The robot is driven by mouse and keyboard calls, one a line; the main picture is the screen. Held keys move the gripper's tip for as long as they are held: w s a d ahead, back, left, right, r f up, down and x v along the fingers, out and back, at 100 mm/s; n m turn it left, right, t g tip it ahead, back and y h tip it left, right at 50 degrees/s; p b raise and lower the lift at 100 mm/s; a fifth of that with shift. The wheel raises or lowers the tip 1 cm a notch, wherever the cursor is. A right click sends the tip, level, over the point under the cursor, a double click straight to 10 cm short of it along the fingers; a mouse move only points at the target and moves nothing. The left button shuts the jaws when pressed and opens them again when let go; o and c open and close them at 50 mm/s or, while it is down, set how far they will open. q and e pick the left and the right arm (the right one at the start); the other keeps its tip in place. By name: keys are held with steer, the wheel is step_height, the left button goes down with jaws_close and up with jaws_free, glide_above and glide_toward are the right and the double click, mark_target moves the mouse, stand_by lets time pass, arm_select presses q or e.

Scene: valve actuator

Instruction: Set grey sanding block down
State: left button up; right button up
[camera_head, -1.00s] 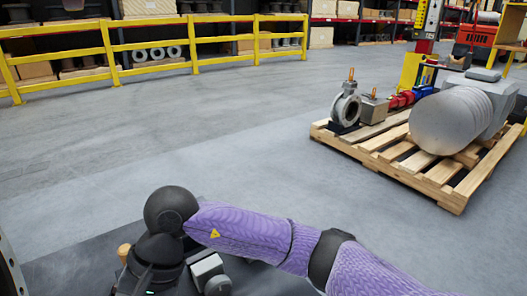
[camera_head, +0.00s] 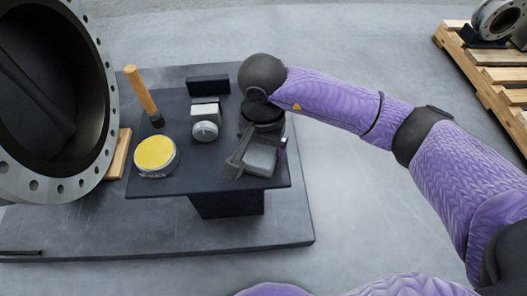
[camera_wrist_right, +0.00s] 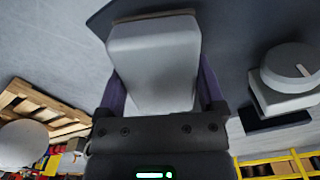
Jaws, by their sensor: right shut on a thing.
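The grey sanding block (camera_head: 259,158) is a pale grey block near the right front part of the small dark table (camera_head: 225,172). My right gripper (camera_head: 250,152) is shut on it from above, with one finger on each side. In the right wrist view the block (camera_wrist_right: 153,62) fills the space between the fingers (camera_wrist_right: 155,95), with a thin brownish layer at its far end. I cannot tell whether the block touches the table top. My left gripper is not in view.
Left of the block stand a grey device with a round knob (camera_head: 205,128), a black block (camera_head: 208,86), a yellow-topped round tin (camera_head: 155,154) and a wooden-handled tool (camera_head: 142,94). A large flanged pipe (camera_head: 92,150) is at far left. A pallet (camera_head: 490,75) lies at right.

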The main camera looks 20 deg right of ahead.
step_height(320, 180, down, 2)
steer(key=shift+f+b, duration=0.2)
steer(key=shift+b, duration=0.1)
steer(key=shift+r, duration=0.3)
steer(key=o, duration=1.1)
steer(key=shift+f, duration=0.1)
step_height(320, 180, up, 12)
steer(key=p, duration=0.7)
steer(key=shift+r, duration=0.2)
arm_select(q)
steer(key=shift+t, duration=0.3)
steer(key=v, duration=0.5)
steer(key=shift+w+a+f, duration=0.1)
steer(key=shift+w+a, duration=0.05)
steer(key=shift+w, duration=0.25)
arm_select(e)
steer(key=shift+f, duration=0.1)
